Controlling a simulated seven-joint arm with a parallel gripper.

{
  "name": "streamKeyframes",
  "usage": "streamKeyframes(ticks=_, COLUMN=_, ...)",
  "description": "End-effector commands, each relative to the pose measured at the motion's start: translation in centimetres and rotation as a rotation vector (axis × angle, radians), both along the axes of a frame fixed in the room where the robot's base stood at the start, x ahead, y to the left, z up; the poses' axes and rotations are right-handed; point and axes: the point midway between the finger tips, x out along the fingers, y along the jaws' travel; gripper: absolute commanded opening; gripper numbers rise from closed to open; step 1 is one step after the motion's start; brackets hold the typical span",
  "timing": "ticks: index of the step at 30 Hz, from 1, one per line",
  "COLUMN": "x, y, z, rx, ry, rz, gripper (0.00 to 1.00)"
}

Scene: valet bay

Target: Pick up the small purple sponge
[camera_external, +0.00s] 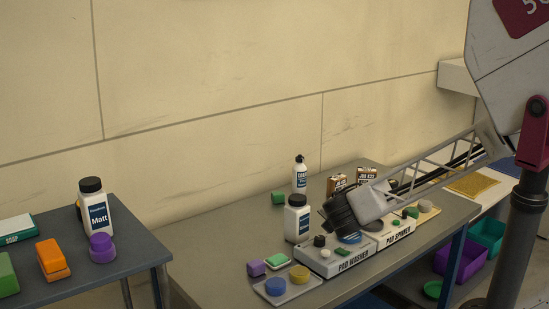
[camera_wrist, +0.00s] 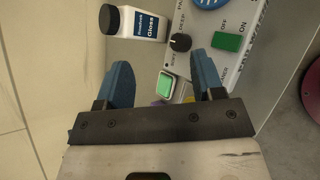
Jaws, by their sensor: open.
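A small purple block that looks like the sponge (camera_external: 256,268) lies on the grey bench, at the left of its front part in the external view. A green-topped pad (camera_external: 277,260) is right beside it. In the wrist view, the green-topped pad (camera_wrist: 166,85) shows between the fingers, and only a sliver of purple shows below it, mostly hidden by my gripper's crossbar. My gripper (camera_wrist: 163,72) is open, with two blue fingers and nothing held. In the external view, my gripper (camera_external: 332,214) is above the pad washer, up and to the right of the purple sponge.
The pad washer (camera_external: 329,265) and a white bottle (camera_external: 297,225) stand near the sponge. A tray (camera_external: 287,294) with a blue and a yellow round pad lies in front. A separate left table (camera_external: 104,278) holds a "Matt" bottle (camera_external: 95,213) and a purple round item (camera_external: 102,249).

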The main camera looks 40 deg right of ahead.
Motion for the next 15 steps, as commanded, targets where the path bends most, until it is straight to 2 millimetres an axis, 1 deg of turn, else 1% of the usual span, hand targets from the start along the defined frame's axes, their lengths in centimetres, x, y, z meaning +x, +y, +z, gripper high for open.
streamKeyframes(ticks=1, x=0.7, y=1.0, z=-0.7, rx=-0.052, ry=0.009, rz=0.067, gripper=0.62)
streamKeyframes(ticks=6, x=2.8, y=4.5, z=-2.8, rx=-0.232, ry=0.027, rz=0.296, gripper=0.62)
streamKeyframes(ticks=8, x=3.5, y=5.9, z=-3.7, rx=-0.296, ry=0.033, rz=0.379, gripper=0.62)
streamKeyframes(ticks=12, x=4.5, y=9.3, z=-5.9, rx=-0.446, ry=0.043, rz=0.568, gripper=0.62)
streamKeyframes(ticks=15, x=5.0, y=11.7, z=-7.5, rx=-0.547, ry=0.048, rz=0.698, gripper=0.62)
